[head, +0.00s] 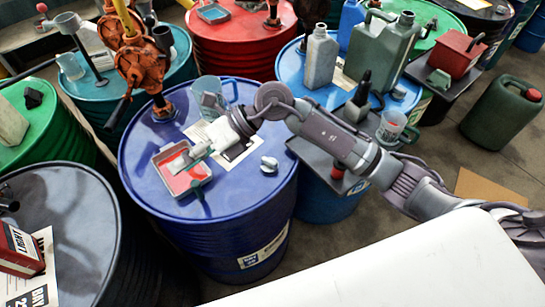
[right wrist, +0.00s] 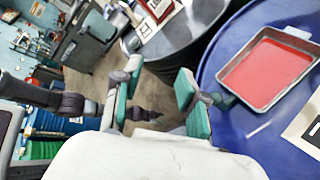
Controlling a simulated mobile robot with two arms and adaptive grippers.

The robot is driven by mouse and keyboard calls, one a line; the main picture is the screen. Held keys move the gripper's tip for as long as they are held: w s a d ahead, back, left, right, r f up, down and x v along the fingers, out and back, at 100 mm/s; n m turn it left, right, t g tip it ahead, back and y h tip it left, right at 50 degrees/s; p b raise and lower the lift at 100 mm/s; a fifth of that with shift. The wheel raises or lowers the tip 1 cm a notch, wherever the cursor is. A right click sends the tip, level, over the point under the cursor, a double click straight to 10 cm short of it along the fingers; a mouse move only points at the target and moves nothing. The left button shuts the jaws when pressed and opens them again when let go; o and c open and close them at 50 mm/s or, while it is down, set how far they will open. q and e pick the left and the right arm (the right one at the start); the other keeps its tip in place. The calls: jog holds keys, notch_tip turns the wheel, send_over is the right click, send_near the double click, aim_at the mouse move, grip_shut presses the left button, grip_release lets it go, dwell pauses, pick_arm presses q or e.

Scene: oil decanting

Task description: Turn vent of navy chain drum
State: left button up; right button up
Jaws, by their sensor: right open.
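The navy drum (head: 225,215) stands upright in the middle of the head view, and part of its blue top shows in the right wrist view (right wrist: 235,60). A small grey winged fitting (head: 268,164), apparently its vent, sits on the lid's right side. My right gripper (head: 187,158) is over the lid's left part, at the red-filled tray, left of the fitting. In the right wrist view its two green-padded fingers (right wrist: 160,97) are spread apart with nothing between them. I cannot tell the fitting's turn angle.
The shallow tray (head: 206,182) with red liquid lies on the navy lid, also showing in the right wrist view (right wrist: 228,87). An orange hand pump (head: 140,65) and clear jug (head: 211,92) stand behind. Other drums crowd around; my right forearm crosses a blue drum (head: 325,205).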

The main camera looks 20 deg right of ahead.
jog(key=w+d+f+n+h, duration=0.1)
jog(key=w+d+f+h, duration=0.1)
jog(key=d+h, duration=0.25)
jog(key=w+d+f+h, duration=0.2)
jog(key=d+f+h, duration=0.1)
jog(key=d, duration=0.3)
jog(key=r+h, duration=0.1)
jog(key=h, duration=0.4)
send_over(273, 161)
jog(key=shift+m+t, duration=0.4)
notch_tip(273, 161, down, 12)
jog(key=p, duration=0.4)
jog(key=shift+s+a+f, duration=0.1)
jog(key=shift+f, duration=0.65)
pick_arm(q)
jog(key=r, duration=0.4)
jog(key=shift+d+r, duration=0.25)
pick_arm(e)
grip_shut()
